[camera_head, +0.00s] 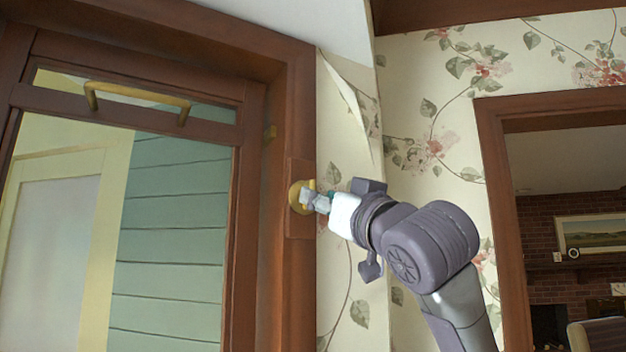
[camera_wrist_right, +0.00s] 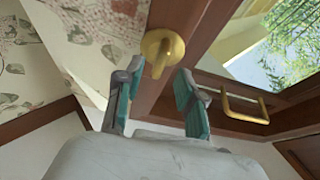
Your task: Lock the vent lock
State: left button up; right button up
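The vent lock (camera_head: 297,196) is a round brass plate with a turn knob, mounted on the brown wooden frame beside the glazed panel. In the right wrist view the vent lock (camera_wrist_right: 163,46) shows at top centre, with its narrow knob pointing down toward my fingers. My right gripper (camera_head: 314,201) is at the lock and partly covers it in the head view. In the wrist view my right gripper (camera_wrist_right: 157,74) is open, with one teal-padded finger on each side of the knob's lower end. Gaps show on both sides; contact is not visible. My left gripper is out of view.
A brass bar handle (camera_head: 138,97) sits on the glazed panel's top rail; it also shows in the wrist view (camera_wrist_right: 243,108). Floral wallpaper (camera_head: 430,120) and a doorway (camera_head: 495,180) lie to the right.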

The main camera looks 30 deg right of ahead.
aim_at(313, 210)
jog(key=shift+p+x, duration=0.6)
jog(key=shift+x, duration=1.35)
grip_shut()
